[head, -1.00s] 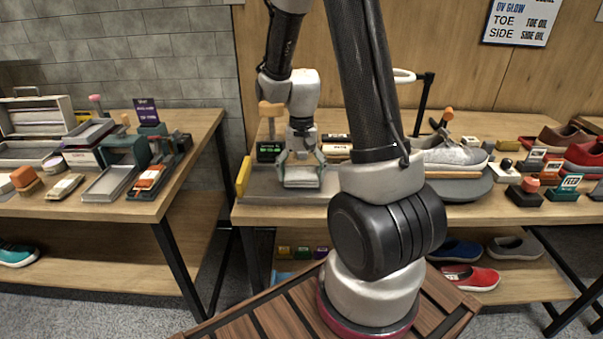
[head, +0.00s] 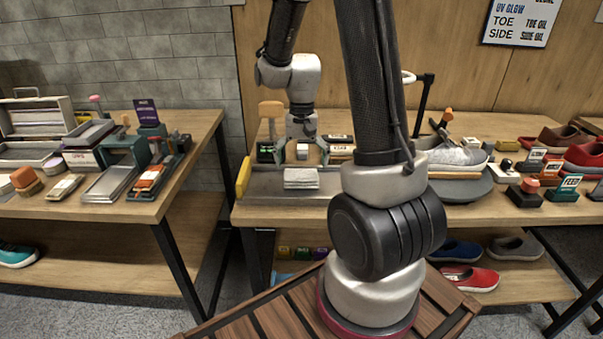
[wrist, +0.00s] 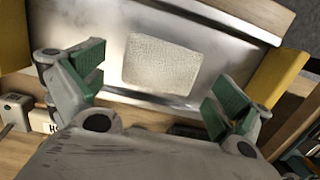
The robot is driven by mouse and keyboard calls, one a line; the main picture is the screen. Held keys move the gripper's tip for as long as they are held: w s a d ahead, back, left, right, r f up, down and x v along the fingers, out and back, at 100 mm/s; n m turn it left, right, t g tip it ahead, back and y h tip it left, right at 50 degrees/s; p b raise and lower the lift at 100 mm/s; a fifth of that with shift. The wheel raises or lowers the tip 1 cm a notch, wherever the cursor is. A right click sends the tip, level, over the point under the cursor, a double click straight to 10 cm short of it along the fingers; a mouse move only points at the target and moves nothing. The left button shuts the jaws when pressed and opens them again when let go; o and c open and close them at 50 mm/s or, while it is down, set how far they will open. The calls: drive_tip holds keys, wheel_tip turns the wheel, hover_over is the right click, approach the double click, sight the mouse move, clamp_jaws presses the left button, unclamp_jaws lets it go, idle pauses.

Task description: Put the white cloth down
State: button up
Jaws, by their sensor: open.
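The white cloth (head: 301,178), a folded pale block, lies on the grey metal tray (head: 265,185) on the right-hand table. In the wrist view the cloth (wrist: 162,62) shows its textured top, lying flat on the tray (wrist: 218,22). My gripper (wrist: 152,84) is open, its green-padded fingers spread wide on either side and apart from the cloth. In the head view my gripper is up behind the cloth, its fingers mostly hard to make out.
A yellow block (head: 243,177) stands at the tray's left end. Small labelled boxes (head: 340,148) stand behind the tray. A grey sneaker (head: 455,154) sits on a round stand to the right. Another table (head: 120,209) with brushes and trays is on the left.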

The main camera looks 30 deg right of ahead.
sight(301, 171)
wheel_tip(301, 171, up, 8)
drive_tip(key=s+a+r+n+t, duration=0.1)
drive_tip(key=s+r+n+t, duration=0.1)
drive_tip(key=s+r, duration=0.4)
drive_tip(key=s+a+r+n+t, duration=0.2)
drive_tip(key=s+r+n+t, duration=0.1)
drive_tip(key=s, duration=0.8)
wheel_tip(301, 171, up, 3)
drive_tip(key=shift+a+f+n+t+h, duration=0.15)
drive_tip(key=shift+n+t+h, duration=0.2)
drive_tip(key=shift+n, duration=0.55)
drive_tip(key=shift+w, duration=0.1)
